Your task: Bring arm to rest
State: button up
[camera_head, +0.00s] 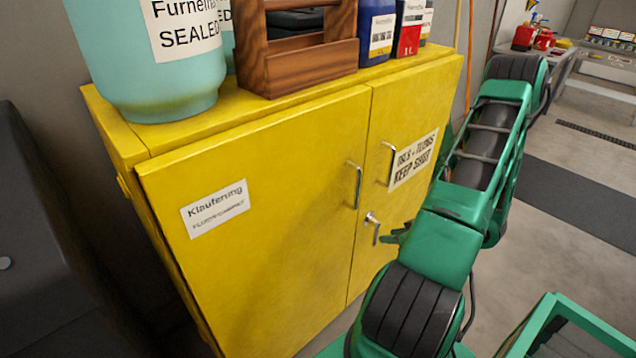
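My green arm with black sections rises from the lower middle to a raised elbow at the upper right. It is folded, and its far part is hidden behind the nearer links. A small green piece, which looks like the tip of my gripper (397,234), shows left of the arm, in front of the right door of the yellow cabinet (280,215). Most of the gripper is hidden, so I cannot tell whether it is open or holds anything. Whether it touches the cabinet is unclear.
Both cabinet doors look shut, with metal handles and a lock handle (373,227). On top stand a teal container (125,60), a wooden carrier (300,65), a blue can (377,28) and a red-and-white can (409,30). A dark object (50,250) stands left. Open floor (560,230) lies right.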

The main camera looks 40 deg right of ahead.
jog(key=w+a+r+n+g+y, duration=0.25)
jog(key=a+r+g, duration=0.25)
jog(key=a+r, duration=0.85)
jog(key=s+a+r+m+g, duration=0.2)
jog(key=s+a+r+m, duration=0.2)
jog(key=r, duration=0.5)
jog(key=s+a+r+m+g+h, duration=0.1)
jog(key=s+a+r+m+g, duration=0.1)
jog(key=s+a+r, duration=0.4)
jog(key=s+r+m, duration=0.1)
jog(key=s+r, duration=0.2)
jog(key=shift+s+a+r+m, duration=0.2)
jog(key=shift+s+r+m, duration=0.1)
jog(key=shift+r+m, duration=0.1)
